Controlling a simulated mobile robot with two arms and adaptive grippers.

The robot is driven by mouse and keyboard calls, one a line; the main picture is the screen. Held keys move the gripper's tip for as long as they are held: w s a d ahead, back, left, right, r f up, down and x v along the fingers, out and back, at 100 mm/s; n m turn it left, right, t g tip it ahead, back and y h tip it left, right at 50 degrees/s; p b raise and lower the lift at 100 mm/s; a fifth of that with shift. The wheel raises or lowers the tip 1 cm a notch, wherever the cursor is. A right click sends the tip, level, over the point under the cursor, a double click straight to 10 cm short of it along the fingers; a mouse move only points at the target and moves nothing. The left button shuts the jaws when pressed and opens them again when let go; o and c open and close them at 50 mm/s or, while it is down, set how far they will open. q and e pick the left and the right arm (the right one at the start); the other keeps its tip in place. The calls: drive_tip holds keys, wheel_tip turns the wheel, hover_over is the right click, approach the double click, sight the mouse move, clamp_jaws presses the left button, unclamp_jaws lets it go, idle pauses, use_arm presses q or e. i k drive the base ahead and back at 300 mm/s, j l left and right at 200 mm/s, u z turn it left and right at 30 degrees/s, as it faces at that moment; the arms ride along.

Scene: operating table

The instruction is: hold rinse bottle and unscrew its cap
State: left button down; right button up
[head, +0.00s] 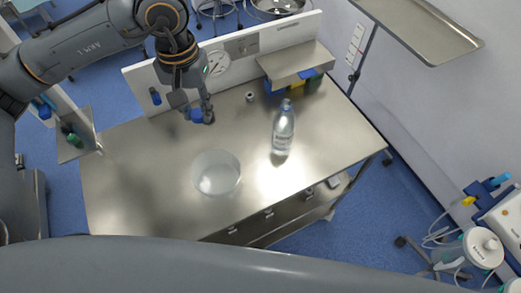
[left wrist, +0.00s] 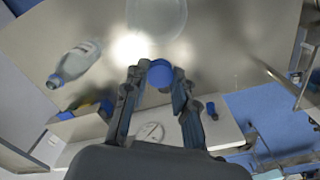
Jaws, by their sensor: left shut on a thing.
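My left gripper (head: 198,117) is at the table's back left, well apart from that bottle. It is shut on a small round blue thing (left wrist: 160,73), which sits between the fingertips in the left wrist view. I cannot tell whether the blue thing is a cap or has a body below it. My right gripper is not in view.
A clear round bowl (head: 216,174) stands on the steel table (head: 130,180) near its front. A small metal piece (head: 250,97) and a raised shelf (head: 296,60) with blue and yellow items are at the back. The table's left part is clear.

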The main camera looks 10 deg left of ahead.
sight(284, 119)
drive_tip(key=i+l+u, duration=0.15)
drive_tip(key=l, duration=0.15)
drive_tip(key=i+l+u, duration=0.1)
drive_tip(key=l, duration=0.2)
drive_tip(key=i+l+u, duration=0.15)
drive_tip(key=l, duration=0.15)
drive_tip(key=k+u, duration=0.1)
drive_tip(key=u, duration=0.7)
